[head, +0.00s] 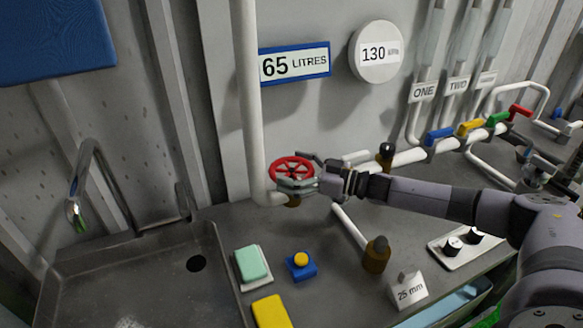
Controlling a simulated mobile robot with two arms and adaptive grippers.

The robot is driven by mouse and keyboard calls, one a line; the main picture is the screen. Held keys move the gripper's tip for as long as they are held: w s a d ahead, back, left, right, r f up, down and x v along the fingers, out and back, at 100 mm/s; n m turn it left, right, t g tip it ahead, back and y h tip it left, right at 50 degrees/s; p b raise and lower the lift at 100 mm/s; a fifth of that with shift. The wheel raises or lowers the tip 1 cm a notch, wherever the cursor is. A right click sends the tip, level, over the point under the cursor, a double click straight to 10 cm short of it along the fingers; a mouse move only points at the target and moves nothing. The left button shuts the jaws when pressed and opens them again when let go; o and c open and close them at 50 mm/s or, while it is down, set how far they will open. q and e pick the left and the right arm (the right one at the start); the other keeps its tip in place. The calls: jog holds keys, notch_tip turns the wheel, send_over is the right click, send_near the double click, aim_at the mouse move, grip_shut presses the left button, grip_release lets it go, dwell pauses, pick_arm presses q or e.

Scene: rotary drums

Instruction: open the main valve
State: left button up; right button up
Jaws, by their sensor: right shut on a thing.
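A red valve wheel (291,166) with spokes sits on the white pipe, low on the wall at the middle of the head view. My right gripper (300,181) reaches in from the right and is shut on the near rim of the wheel. Its fingers hide part of the near rim. Which way the wheel has been turned cannot be told. My left gripper is not in view.
A sink (165,275) with a tap (85,180) is at the left. A green sponge (252,262), a yellow block (270,312) and a blue box with a yellow button (301,265) lie on the counter. Coloured pipe handles (470,127) and a brown-capped pipe (376,255) are at the right.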

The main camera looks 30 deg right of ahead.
jog(key=shift+r, duration=0.1)
jog(key=o, duration=0.8)
jog(key=shift+s+d, duration=0.1)
jog(key=shift+d, duration=0.05)
jog(key=v, duration=1.1)
jog(key=shift+s+d, duration=0.25)
jog(key=shift+d, duration=0.1)
